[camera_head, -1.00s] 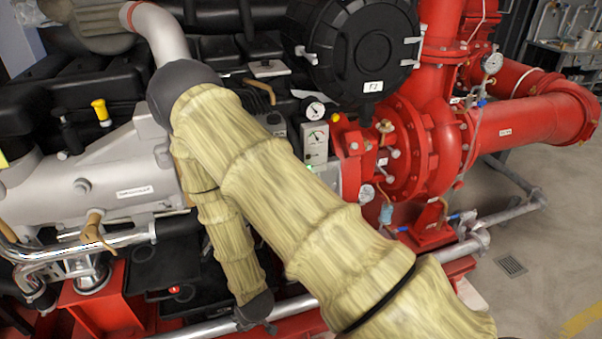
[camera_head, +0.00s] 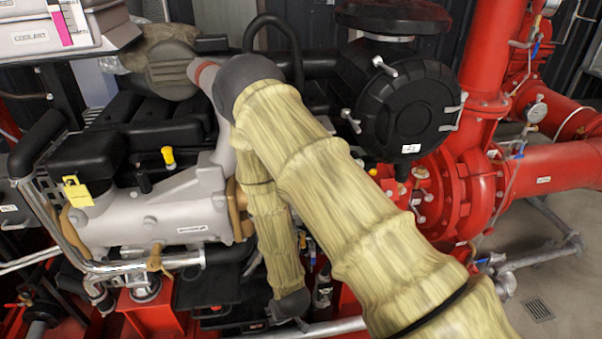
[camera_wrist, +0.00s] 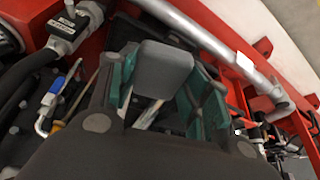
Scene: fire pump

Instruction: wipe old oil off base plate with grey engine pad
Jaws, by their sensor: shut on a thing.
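In the wrist view, my gripper (camera_wrist: 163,92) has its teal fingers closed on a grey block-like pad (camera_wrist: 164,68), the grey engine pad. The pad sticks out past the fingers, above dark engine parts and red frame members. In the head view, the end of my arm (camera_head: 291,305) points down beside the engine's lower side; the fingers and pad cannot be made out there. The red base frame (camera_head: 150,315) shows under the engine, with a dark tray-like surface (camera_head: 205,290) on it. I cannot pick out the oil. Whether the pad touches any surface cannot be told.
A silver pipe (camera_head: 130,266) runs along the engine's front; another silver tube (camera_wrist: 215,45) crosses beside the gripper. The grey engine block (camera_head: 150,215), black filter housing (camera_head: 405,100) and red pump pipes (camera_head: 480,190) stand close.

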